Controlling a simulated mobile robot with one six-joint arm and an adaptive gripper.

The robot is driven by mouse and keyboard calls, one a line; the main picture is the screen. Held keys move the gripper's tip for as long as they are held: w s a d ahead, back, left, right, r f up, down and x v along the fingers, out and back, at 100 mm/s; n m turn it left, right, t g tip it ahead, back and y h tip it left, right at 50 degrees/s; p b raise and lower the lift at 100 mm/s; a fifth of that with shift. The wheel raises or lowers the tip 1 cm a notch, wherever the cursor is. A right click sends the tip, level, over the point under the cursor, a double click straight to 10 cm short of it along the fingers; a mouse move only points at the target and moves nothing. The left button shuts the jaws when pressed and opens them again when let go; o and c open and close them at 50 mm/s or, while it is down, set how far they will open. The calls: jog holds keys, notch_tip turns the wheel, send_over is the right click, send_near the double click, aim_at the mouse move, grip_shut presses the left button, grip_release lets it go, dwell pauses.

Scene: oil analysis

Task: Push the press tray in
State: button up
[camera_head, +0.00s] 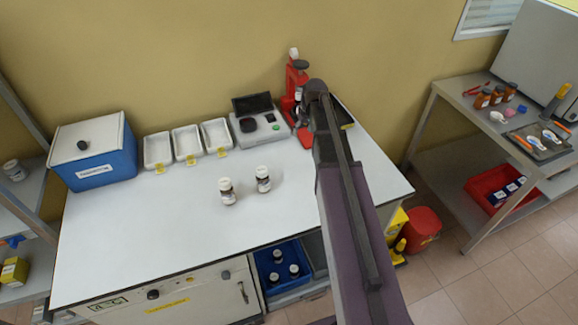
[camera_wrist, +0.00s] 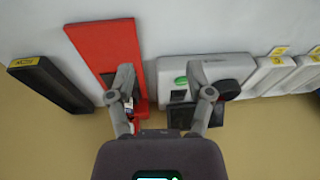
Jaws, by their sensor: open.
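The red press (camera_head: 297,85) stands at the back of the white bench, partly hidden behind my arm. In the wrist view its long flat red base (camera_wrist: 100,50) runs from the top edge down behind my left finger. I cannot make out a press tray as a separate part or tell how far in it sits. My gripper (camera_wrist: 161,75) is open with nothing between its fingers. Its left finger overlaps the red base in the picture and its right finger overlaps the grey instrument; I cannot tell whether either touches. In the head view my arm hides the gripper.
The grey instrument (camera_head: 258,126) with a dark screen is beside the press. White trays (camera_head: 187,142), a blue box (camera_head: 100,160) and two bottles (camera_head: 227,191) (camera_head: 263,179) stand left. The bench front is clear.

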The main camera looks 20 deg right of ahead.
jog(key=s+a+f+m+b, duration=0.1)
jog(key=s+a, duration=0.2)
jog(key=s+a+f+g+b, duration=0.1)
jog(key=s+a, duration=0.1)
jog(key=s, duration=0.2)
jog(key=s+a+f+m+g+b, duration=0.1)
jog(key=s+a+f, duration=0.1)
jog(key=s+a, duration=0.1)
jog(key=shift+s+a+m+h, duration=0.3)
jog(key=shift+s+a+h, duration=0.05)
jog(key=shift+s+h, duration=0.05)
jog(key=shift+n, duration=0.9)
jog(key=s+a, duration=0.2)
jog(key=s, duration=0.1)
jog(key=s+a, duration=0.2)
jog(key=s, duration=0.2)
jog(key=s+a, duration=0.2)
jog(key=s, duration=0.1)
jog(key=shift+s+a, duration=0.15)
jog(key=shift+a, duration=0.05)
jog(key=shift+f, duration=0.1)
